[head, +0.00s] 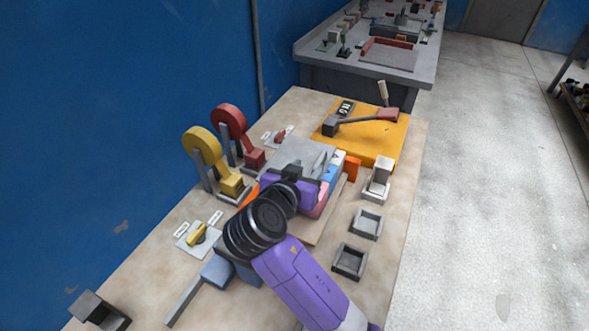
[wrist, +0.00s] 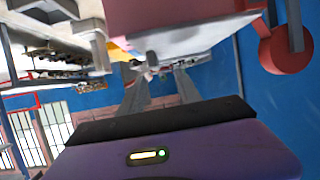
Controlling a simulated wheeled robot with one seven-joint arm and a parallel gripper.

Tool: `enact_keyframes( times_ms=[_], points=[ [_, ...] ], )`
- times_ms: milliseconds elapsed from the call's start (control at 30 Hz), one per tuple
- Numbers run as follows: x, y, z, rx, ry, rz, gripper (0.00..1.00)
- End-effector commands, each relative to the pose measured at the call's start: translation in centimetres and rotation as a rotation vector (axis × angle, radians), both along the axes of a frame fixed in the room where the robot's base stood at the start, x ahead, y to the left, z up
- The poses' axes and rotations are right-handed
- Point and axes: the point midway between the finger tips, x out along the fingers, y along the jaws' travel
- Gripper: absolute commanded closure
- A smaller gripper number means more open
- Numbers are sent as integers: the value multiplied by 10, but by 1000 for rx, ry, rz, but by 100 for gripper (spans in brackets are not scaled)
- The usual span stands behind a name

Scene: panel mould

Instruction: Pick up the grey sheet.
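The grey sheet (head: 296,148) lies flat among the blocks in the middle of the bench in the head view. My purple arm and gripper cover its near side. My gripper (head: 324,161) is over the right part of the sheet, its grey fingers pointing away from me. In the wrist view, the two fingers of my gripper (wrist: 164,72) stand apart, with a gap between them and nothing clearly held. I cannot tell whether the fingers touch the sheet. I cannot pick the sheet out for sure in the wrist view.
Yellow (head: 203,147) and red (head: 230,122) levers stand left of the sheet. An orange board (head: 365,145) with a red-ended lever lies behind it. Small square trays (head: 367,224) line the right edge. Blue, orange and pink blocks crowd my gripper. The floor at right is clear.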

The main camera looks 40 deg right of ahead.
Motion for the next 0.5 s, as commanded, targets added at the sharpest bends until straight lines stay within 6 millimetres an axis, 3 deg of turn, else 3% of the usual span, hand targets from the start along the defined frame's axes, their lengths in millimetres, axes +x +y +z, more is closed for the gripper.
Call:
enact_keyframes(
  times_ms=[500],
  points=[
    [9, -44, -18, 23, -16, -32, 60]
  ],
)
